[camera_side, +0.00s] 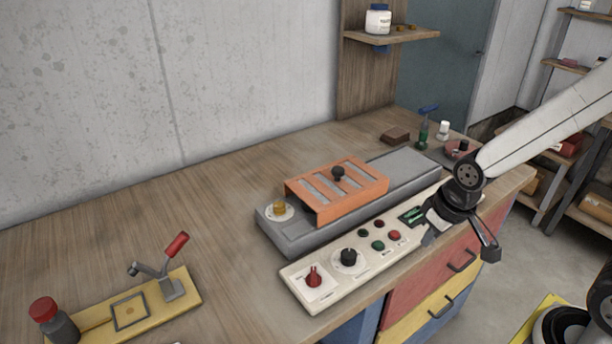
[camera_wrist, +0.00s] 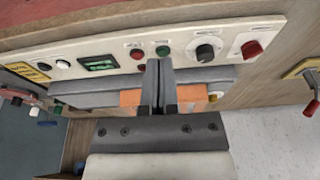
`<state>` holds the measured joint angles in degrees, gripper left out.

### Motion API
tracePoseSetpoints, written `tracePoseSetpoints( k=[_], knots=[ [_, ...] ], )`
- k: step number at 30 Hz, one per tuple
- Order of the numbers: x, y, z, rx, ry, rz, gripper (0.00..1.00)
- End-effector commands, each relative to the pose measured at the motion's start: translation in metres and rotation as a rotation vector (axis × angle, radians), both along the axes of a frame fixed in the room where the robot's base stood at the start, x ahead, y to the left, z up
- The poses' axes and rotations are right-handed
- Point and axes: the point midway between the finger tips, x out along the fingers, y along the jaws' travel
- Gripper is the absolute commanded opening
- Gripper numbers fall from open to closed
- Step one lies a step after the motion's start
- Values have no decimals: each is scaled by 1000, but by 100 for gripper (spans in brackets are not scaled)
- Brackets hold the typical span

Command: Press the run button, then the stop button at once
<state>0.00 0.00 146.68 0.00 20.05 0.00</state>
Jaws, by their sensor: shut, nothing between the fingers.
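The cream control panel (camera_side: 330,290) lies along the front of the bench. It bears a green button (camera_side: 378,246) and a red button (camera_side: 394,236), with two darker round parts behind them. The labels are too small to read, so run and stop can only be guessed by colour. The wrist view also shows the green button (camera_wrist: 162,50) and the red button (camera_wrist: 137,54). My gripper (camera_side: 428,236) is shut and empty, at the right end of the panel in the side view.
A black knob (camera_side: 348,256) and a red knob (camera_side: 314,277) sit on the panel's left part. A green display (camera_side: 412,214) is near my gripper. Behind stands a grey machine (camera_side: 405,165) with an orange cover (camera_side: 350,205).

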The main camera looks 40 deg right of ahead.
Motion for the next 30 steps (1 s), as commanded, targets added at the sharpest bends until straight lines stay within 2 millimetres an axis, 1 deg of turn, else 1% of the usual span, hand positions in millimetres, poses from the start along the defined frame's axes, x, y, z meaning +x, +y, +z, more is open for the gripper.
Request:
tracePoseSetpoints(
  k=[8, 13, 17, 22, 30],
  knots=[
    [4, -3, 0, -13, -14, 15, 0],
    [15, -11, 1, -53, -56, 69, 0],
    [29, -20, 1, -99, -108, 138, 0],
    [52, -32, 4, -169, -195, 263, 0],
    [86, -41, 9, -253, -331, 493, 0]
  ],
)
